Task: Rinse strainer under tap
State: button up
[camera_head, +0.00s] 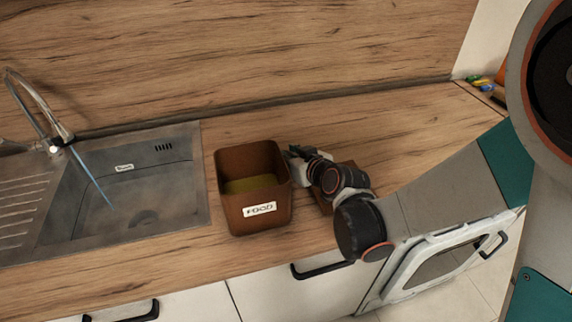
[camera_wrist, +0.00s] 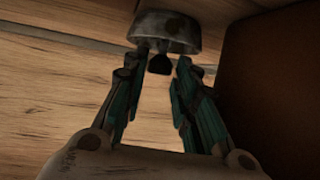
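In the wrist view a small grey metal cup-shaped piece with a dark knob, apparently the strainer (camera_wrist: 168,30), lies just beyond my fingertips. My gripper (camera_wrist: 160,62) is open, with one finger on each side of the knob and a small gap showing beside it. In the head view my gripper (camera_head: 298,156) is low over the counter, just right of the brown bin; I cannot make out the strainer there. The tap (camera_head: 60,138) at the left has a bluish stream of water running into the sink (camera_head: 190,208).
The brown bin (camera_head: 228,208), labelled FOOD and holding something yellowish, stands between my gripper and the sink. A brown block (camera_head: 322,202) is partly hidden under my arm. Small colourful items (camera_head: 482,82) lie at the far right. The counter behind the bin is clear.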

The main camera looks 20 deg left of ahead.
jog(key=b+x, duration=0.1)
jog(key=x, duration=0.2)
jog(key=shift+f, duration=0.2)
jog(key=shift+r, duration=0.1)
grip_shut()
jog(key=shift+r, duration=0.1)
